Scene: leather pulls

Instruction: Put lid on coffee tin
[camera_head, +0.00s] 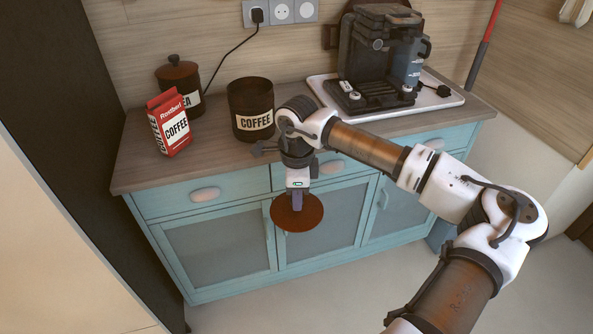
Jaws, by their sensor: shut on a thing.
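The dark coffee tin (252,113) stands upright and uncovered on the counter, with a pale COFFEE label facing me. The round brown lid (308,215) is held by my gripper (297,203), which points down in front of the cabinet doors. The lid is in front of the counter's front edge and lower in the picture than the tin, apart from it. My gripper is shut on the lid near its top middle; the fingertips and the lid's knob are hard to make out. My wrist is just right of the tin in the picture.
A lidded tea tin (179,76) and a red coffee packet (169,124) stand left of the coffee tin on the counter (222,160). A coffee machine (375,60) sits on a white tray (448,103) at the right. A black cord hangs from the wall socket (257,15).

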